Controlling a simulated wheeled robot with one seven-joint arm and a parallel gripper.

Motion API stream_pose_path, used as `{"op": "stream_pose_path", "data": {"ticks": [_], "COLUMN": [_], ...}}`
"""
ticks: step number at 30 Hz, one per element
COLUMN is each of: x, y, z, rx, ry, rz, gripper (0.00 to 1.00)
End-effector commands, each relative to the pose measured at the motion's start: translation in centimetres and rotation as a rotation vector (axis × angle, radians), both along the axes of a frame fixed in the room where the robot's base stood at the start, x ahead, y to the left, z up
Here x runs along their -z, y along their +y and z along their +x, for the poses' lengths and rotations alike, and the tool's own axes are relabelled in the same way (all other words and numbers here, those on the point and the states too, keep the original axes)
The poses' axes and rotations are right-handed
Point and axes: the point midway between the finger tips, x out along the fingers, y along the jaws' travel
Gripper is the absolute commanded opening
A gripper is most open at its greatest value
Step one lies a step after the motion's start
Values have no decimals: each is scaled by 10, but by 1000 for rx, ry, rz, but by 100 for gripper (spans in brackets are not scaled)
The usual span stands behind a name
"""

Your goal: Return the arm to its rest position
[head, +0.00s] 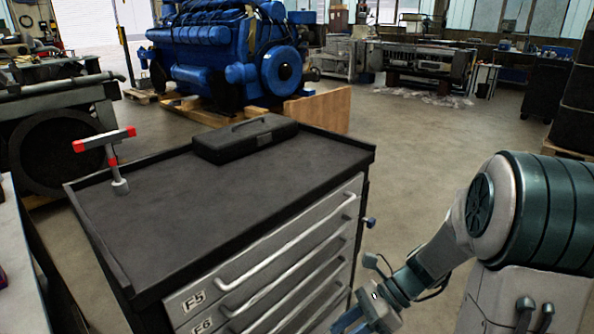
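My arm comes in from the right edge of the head view and bends down toward the bottom. My gripper (349,322) is partly in view at the bottom edge, beside the drawer side of the tool cabinet. Its fingertips are cut off, so I cannot tell whether it is open or holds anything.
The tool cabinet (235,200) stands close, left of my arm. On its black top are a closed black case (246,140) and a red-and-grey T-shaped tool (117,175). A blue engine (225,55) stands behind. Open floor (440,140) lies beyond my arm.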

Motion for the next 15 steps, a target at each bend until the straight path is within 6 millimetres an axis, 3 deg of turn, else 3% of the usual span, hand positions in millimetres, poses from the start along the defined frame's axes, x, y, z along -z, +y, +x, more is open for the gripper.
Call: {"op": "stream_pose_path", "data": {"ticks": [1,9,15], "x": [-24,-91,-146], "y": [0,-16,-34], "z": [-8,-41,-54], "rx": [-86,-577,-971], "ry": [-92,-538,-839], "rz": [-49,-279,-436], "gripper": [35,35,35]}}
